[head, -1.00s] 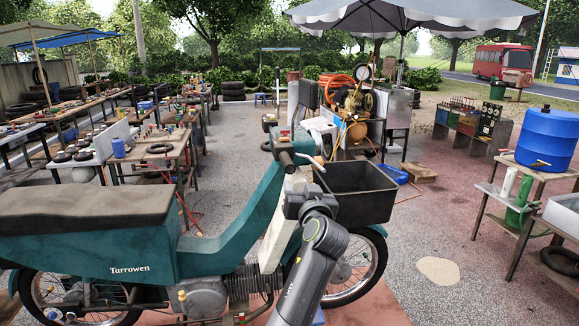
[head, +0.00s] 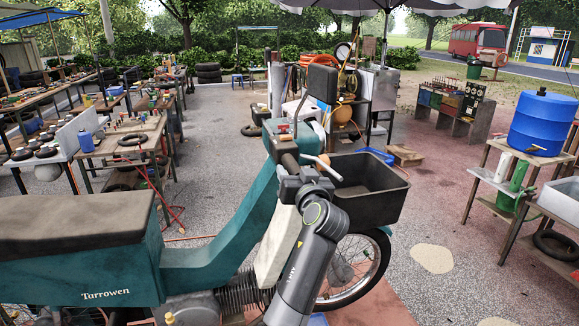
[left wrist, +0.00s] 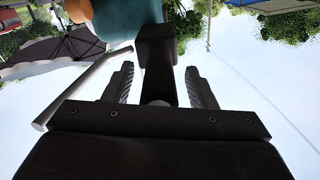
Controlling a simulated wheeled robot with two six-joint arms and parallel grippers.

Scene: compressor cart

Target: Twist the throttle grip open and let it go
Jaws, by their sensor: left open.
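The teal motorbike (head: 220,235) stands in front of me. Its dark throttle grip (head: 289,160) is at the near end of the handlebar, beside a silver brake lever (head: 322,164). My left gripper (head: 293,182) is at this grip, its fingers hard to make out from the head. In the left wrist view my left gripper (left wrist: 160,88) is open, one finger on each side of the dark grip (left wrist: 157,65), with a visible gap on each side. The lever (left wrist: 80,88) runs to the left of the fingers there. My right gripper is in neither view.
A black basket (head: 365,190) is just right of my left arm, over the front wheel. A mirror (head: 322,84) rises above the handlebar. Workbenches (head: 125,140) stand at left, and a blue barrel (head: 541,123) stands on a table at right.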

